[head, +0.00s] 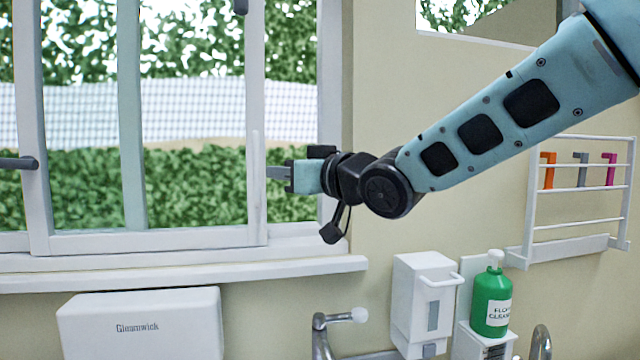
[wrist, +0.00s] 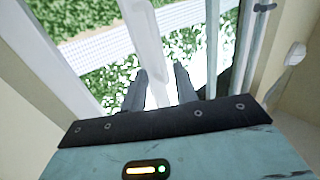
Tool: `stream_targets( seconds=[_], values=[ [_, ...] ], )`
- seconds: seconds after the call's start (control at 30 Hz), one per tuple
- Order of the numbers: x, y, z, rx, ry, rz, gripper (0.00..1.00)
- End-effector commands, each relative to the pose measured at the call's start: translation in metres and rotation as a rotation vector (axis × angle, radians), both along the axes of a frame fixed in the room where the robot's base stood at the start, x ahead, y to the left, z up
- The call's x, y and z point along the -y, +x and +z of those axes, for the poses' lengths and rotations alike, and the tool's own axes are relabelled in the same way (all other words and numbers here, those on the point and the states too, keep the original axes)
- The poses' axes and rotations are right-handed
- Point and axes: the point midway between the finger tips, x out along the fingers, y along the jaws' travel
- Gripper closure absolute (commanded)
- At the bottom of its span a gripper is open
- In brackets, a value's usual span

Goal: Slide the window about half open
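The window (head: 190,238) has a pale frame with several upright bars, and foliage shows through it. A white upright bar (head: 257,190) stands at the right part of the window, left of the right-hand frame post. My gripper (head: 278,173) reaches in from the right at this bar, fingers pointing left. In the wrist view my gripper (wrist: 161,88) has its two fingers apart, with a white upright bar (wrist: 152,45) showing between them. Whether either finger touches it is unclear. A dark handle (head: 20,163) sits on the left upright, and another dark fitting (head: 240,5) is at the top.
A white sill (head: 180,274) juts out below the window. Under it are a white Gleamwick box (head: 140,325), a tap (head: 320,335), a white dispenser (head: 425,300) and a green bottle (head: 492,303). A white wall rack (head: 578,190) hangs at the right.

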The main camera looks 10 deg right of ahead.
Motion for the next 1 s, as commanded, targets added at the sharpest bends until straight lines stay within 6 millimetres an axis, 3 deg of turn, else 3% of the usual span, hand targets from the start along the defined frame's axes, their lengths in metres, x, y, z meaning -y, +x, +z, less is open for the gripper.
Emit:
stream_targets(
  seconds=[0.2, 0.4, 0.9, 1.0],
  values=[
    [0.025, -0.037, 0.000, 0.004, -0.002, -0.002, 0.71],
    [0.039, -0.058, 0.000, 0.002, -0.001, 0.000, 0.71],
    [0.043, -0.065, 0.000, -0.002, 0.000, 0.000, 0.71],
    [0.040, -0.067, -0.019, -0.057, -0.028, -0.021, 0.71]
  ],
)
